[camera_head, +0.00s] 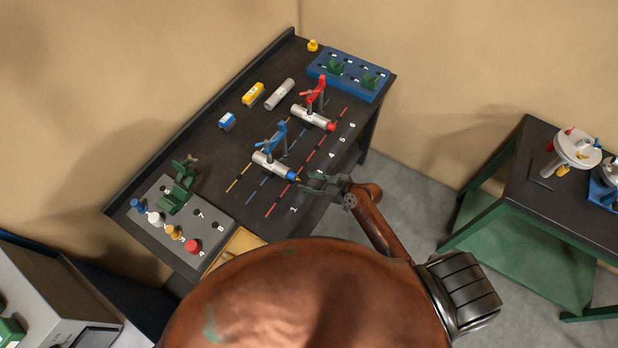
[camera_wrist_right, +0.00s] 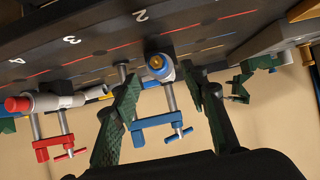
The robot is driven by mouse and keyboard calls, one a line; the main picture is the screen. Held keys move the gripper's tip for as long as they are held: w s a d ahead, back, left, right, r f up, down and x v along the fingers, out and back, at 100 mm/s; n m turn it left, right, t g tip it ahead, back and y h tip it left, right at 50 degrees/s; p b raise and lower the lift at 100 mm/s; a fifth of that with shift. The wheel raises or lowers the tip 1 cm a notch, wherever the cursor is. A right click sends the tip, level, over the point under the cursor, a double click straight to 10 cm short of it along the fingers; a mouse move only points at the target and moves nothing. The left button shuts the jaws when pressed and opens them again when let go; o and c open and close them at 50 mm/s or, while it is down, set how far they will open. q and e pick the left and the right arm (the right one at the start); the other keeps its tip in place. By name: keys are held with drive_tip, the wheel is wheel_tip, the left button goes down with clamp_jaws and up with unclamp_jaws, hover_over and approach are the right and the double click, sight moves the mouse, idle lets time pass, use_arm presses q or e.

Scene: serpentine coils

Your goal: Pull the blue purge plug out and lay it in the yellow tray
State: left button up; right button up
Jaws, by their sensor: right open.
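The blue purge plug (camera_head: 291,175) with a brass tip sits in the near end of a silver cylinder (camera_head: 268,164) held by a blue clamp (camera_head: 276,138). In the right wrist view the plug (camera_wrist_right: 158,67) faces me, with the brass tip toward the camera. My right gripper (camera_head: 310,183) is open, just off the plug's end; its green fingers (camera_wrist_right: 160,76) stand on either side of the plug, with gaps visible. My left gripper is not in view.
A second cylinder (camera_head: 313,118) with a red end sits in a red clamp (camera_head: 316,94) farther back. A grey panel (camera_head: 210,225) at left carries coloured knobs and green holders. A blue rack (camera_head: 350,76) stands at the back.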

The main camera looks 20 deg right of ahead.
sight(296, 177)
drive_tip(key=b+x, duration=0.4)
drive_tip(key=x, duration=0.4)
drive_tip(key=shift+w+d+r, duration=0.1)
drive_tip(key=shift+w, duration=0.2)
drive_tip(key=shift+w+a, duration=0.3)
drive_tip(key=shift+w, duration=0.1)
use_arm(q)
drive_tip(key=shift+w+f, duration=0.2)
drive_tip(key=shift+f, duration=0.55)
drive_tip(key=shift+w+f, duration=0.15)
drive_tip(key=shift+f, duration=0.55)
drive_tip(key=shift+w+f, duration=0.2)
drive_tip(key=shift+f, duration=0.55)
use_arm(e)
drive_tip(key=shift+a, duration=0.1)
drive_tip(key=shift+c, duration=0.7)
clamp_jaws()
